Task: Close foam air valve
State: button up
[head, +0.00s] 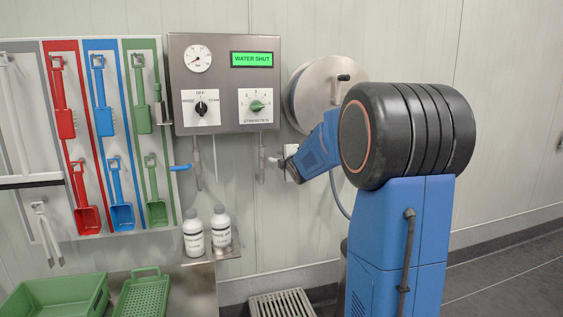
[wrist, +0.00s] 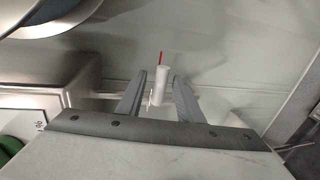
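The steel control panel (head: 224,125) hangs on the wall, its green display (head: 252,59) reading "WATER SHUT". Two pipe fittings hang below it. The left fitting (head: 197,170) has a blue lever (head: 180,167) pointing sideways to the left. The right fitting (head: 261,165) is beside my gripper (head: 274,160); no lever on it can be made out in the head view. In the wrist view my gripper (wrist: 158,94) has its fingers apart, with a pale cylinder (wrist: 161,88) showing between them and a thin red piece (wrist: 162,57) at its end. Gaps show on both sides. I cannot tell whether this is the valve.
A round steel hose reel (head: 325,85) is on the wall behind my arm. Two white bottles (head: 193,235) stand on a small shelf below the panel. Coloured tool boards (head: 68,50) hang at left. Green crates (head: 60,300) and a floor grate (head: 282,304) lie below.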

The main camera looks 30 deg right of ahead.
jog(key=v, duration=1.6)
jog(key=shift+s, duration=0.2)
